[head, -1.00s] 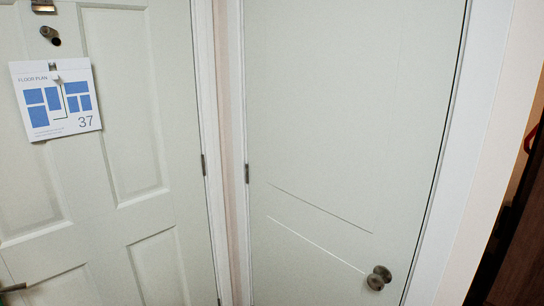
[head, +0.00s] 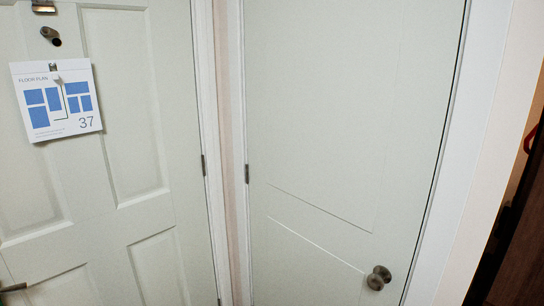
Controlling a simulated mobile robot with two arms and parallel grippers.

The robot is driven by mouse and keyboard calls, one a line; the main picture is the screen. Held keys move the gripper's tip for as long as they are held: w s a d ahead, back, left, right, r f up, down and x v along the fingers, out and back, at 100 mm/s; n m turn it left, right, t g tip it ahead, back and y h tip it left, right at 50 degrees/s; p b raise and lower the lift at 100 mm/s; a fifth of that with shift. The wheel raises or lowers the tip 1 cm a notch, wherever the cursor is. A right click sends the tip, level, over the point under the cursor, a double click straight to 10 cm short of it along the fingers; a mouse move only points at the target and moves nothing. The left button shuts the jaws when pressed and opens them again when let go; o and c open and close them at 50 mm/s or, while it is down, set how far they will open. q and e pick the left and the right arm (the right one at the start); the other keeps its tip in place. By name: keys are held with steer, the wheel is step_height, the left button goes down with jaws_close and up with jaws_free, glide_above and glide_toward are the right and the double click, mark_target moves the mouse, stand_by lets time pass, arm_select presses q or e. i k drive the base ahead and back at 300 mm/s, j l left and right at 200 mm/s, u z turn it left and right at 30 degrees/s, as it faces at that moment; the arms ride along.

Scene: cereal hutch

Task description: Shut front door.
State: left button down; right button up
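A pale panelled door (head: 105,220) fills the left of the head view. It carries a lever handle (head: 12,288) at the lower left, a round metal fitting (head: 50,36) near the top and a hanging floor plan sign (head: 57,100) marked 37. Its hinges (head: 204,165) are on its right edge. Its left edge is out of view, so I cannot tell whether it is fully shut. Neither of my grippers is in view.
A second pale door (head: 340,130) with a round knob (head: 378,278) stands at the right and looks shut in its white frame (head: 455,190). A narrow corner strip (head: 229,150) separates the two doors. A dark brown surface (head: 515,250) shows at the far right.

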mark_target(117, 215)
steer(key=u, duration=0.45)
steer(key=i+u, duration=0.15)
steer(key=u, duration=0.3)
steer(key=i+u, duration=0.15)
steer(key=u, duration=0.25)
steer(key=i+l+u, duration=0.1)
steer(key=u, duration=0.35)
steer(key=i+l+u, duration=0.1)
steer(key=u, duration=0.35)
steer(key=l+u, duration=0.4)
steer(key=i+j, duration=0.05)
steer(key=j, duration=0.05)
